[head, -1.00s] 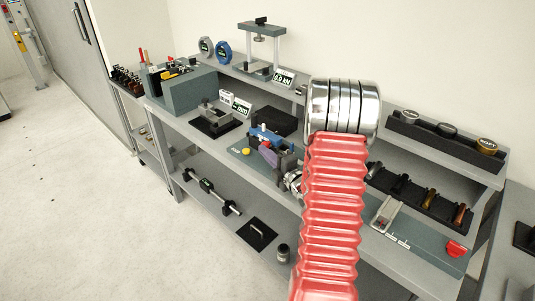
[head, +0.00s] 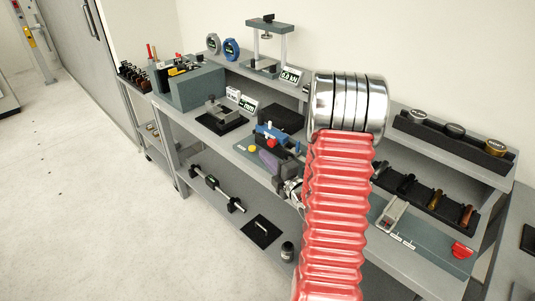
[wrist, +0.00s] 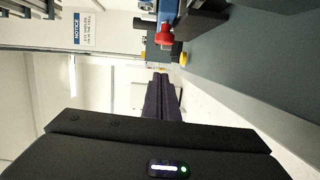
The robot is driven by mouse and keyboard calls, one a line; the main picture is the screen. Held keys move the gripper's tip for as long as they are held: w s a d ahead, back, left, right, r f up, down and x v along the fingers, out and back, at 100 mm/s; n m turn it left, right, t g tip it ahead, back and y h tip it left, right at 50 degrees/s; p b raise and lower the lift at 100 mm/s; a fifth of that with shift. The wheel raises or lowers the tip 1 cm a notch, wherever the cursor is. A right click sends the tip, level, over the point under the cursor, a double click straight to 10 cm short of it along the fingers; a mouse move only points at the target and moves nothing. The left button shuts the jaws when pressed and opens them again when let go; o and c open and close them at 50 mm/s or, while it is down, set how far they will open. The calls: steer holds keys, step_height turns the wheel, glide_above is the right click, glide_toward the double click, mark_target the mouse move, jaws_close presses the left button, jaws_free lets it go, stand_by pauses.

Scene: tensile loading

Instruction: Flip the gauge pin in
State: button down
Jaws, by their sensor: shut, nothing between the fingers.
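The fixture on the bench has a blue upper part (head: 268,131) and a red knob (head: 272,142). The red knob also shows in the wrist view (wrist: 164,36), beside the blue part (wrist: 167,10). I cannot pick out the gauge pin with certainty. My gripper (head: 268,160) has dark purple fingers just in front of the fixture, on its near side. In the wrist view, my gripper (wrist: 160,80) is shut and empty, with its fingertips close together and apart from the red knob. My red ribbed arm hides part of the bench to the right of the fixture.
A yellow button (head: 251,148) sits by the fixture, and shows in the wrist view (wrist: 184,58). A black box (head: 283,117) stands behind it. A black rack (head: 425,196) with several handles lies right of my arm. The floor at left is clear.

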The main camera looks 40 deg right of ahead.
steer(key=s+a, duration=0.1)
steer(key=s, duration=0.7)
steer(key=shift+s, duration=0.15)
steer(key=shift+a, duration=0.1)
steer(key=w+a+r+m+g+h, duration=0.2)
steer(key=w+a+r+m+g, duration=0.2)
steer(key=a+r+m+g, duration=0.45)
steer(key=s+a+r+m+g+y, duration=0.1)
steer(key=s+a+r+m+y, duration=0.1)
steer(key=s+a, duration=0.7)
steer(key=s+a+r+m+g+y, duration=0.2)
steer(key=s+a+m, duration=0.3)
steer(key=s+a, duration=0.4)
steer(key=a+r, duration=0.1)
steer(key=a, duration=0.3)
steer(key=shift+s+a+r, duration=0.15)
steer(key=shift+s+a, duration=0.1)
steer(key=shift+a, duration=0.05)
